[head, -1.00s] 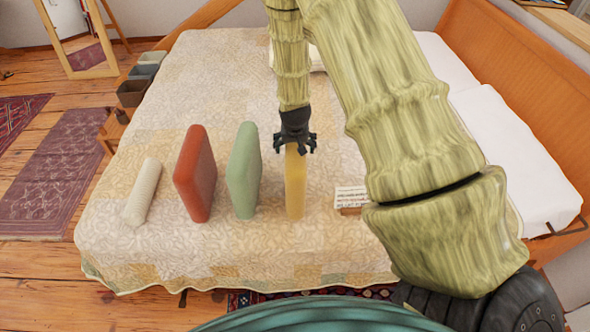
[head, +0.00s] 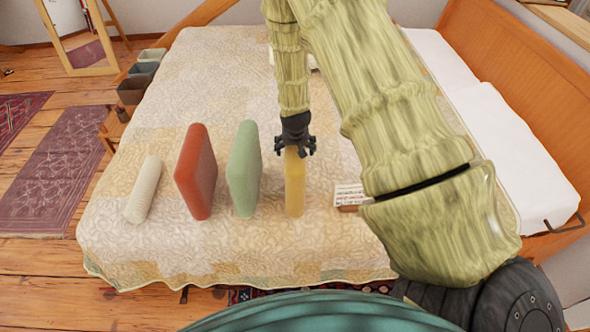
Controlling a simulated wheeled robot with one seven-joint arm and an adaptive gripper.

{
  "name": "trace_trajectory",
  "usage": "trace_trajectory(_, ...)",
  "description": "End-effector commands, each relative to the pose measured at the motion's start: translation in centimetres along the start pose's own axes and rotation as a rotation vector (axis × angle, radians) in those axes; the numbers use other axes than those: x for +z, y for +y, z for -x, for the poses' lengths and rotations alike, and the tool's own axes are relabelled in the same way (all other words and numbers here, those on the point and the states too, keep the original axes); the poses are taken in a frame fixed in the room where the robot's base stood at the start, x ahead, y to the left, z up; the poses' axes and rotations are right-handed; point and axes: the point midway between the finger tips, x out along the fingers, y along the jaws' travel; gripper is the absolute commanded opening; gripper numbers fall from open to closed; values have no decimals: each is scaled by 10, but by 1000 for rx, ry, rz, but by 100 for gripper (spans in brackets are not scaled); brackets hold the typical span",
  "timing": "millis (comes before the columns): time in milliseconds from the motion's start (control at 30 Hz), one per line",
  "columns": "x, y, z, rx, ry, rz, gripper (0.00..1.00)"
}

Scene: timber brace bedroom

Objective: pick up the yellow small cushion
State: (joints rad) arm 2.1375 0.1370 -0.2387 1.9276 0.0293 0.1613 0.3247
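The yellow small cushion (head: 295,188) stands upright on the bed, right of the green cushion. My gripper (head: 296,148) points down at its top edge from above. The fingers appear spread to either side of the cushion's top. The cushion's base looks to be at the bed surface. Whether the fingers touch the cushion cannot be told from this view.
A green cushion (head: 243,168), a red cushion (head: 195,172) and a cream bolster-like item (head: 143,190) stand or lie to the left on the bed (head: 190,252). A small item with a printed white top (head: 349,196) lies to the right. White pillows (head: 510,150) are at the headboard.

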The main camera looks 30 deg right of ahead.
Motion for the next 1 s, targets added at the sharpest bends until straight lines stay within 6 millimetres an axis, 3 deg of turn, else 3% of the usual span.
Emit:
trace_trajectory(100,0,0,-1,0,0,0,86)
trace_trajectory(433,1,0,-1,0,0,0,26)
trace_trajectory(1000,2,0,-2,0,-2,0,20)
